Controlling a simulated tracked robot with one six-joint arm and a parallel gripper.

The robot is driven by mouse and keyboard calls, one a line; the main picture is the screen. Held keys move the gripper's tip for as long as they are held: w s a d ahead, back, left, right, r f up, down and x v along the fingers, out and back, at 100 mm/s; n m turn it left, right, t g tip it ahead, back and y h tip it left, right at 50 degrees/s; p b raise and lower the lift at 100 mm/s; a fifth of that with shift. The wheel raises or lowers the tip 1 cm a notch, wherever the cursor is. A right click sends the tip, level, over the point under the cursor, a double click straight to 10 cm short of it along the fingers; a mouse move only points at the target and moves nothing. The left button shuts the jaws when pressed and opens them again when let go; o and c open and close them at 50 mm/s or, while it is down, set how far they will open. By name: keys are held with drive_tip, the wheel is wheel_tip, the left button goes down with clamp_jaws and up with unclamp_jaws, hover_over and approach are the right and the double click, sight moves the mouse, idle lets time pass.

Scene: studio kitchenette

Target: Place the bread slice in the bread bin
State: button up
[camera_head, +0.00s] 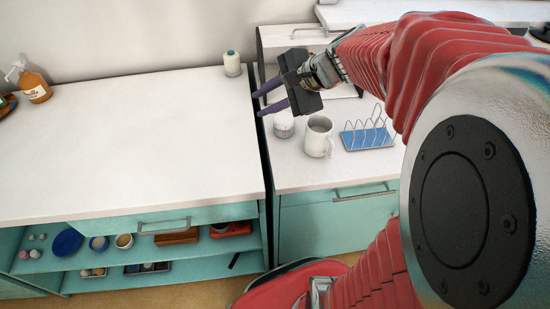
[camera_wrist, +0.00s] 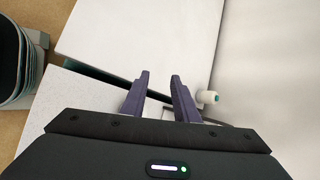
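My gripper (camera_head: 260,103) is in the air near the gap between the two counters, its two purple fingers apart. In the wrist view my gripper (camera_wrist: 160,76) is open, with nothing between the fingertips. A pale box with dark ends and a bar handle, which looks like the bread bin (camera_head: 277,40), stands at the back of the right counter, behind my gripper and arm. They hide part of it, and I cannot tell how far its lid is open. I cannot make out a bread slice in either view.
On the right counter stand a white mug (camera_head: 318,138), a small white pot (camera_head: 284,126) and a blue-based wire toast rack (camera_head: 368,138). The left counter (camera_head: 130,140) is mostly bare, with a white bottle (camera_head: 232,64) and an amber soap bottle (camera_head: 35,87) at its back.

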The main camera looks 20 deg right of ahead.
drive_tip(key=s+a+n+g+h, duration=0.1)
drive_tip(key=s+a+n+h, duration=0.1)
drive_tip(key=s+n, duration=0.6)
drive_tip(key=s+a+n+h, duration=0.2)
drive_tip(key=s+n+h, duration=0.1)
drive_tip(key=s+n, duration=0.5)
drive_tip(key=shift+s+a+f+n+g+h, duration=0.2)
drive_tip(key=shift+s+a+n+g+h, duration=0.15)
drive_tip(key=shift+s, duration=0.7)
drive_tip(key=shift+c, duration=0.3)
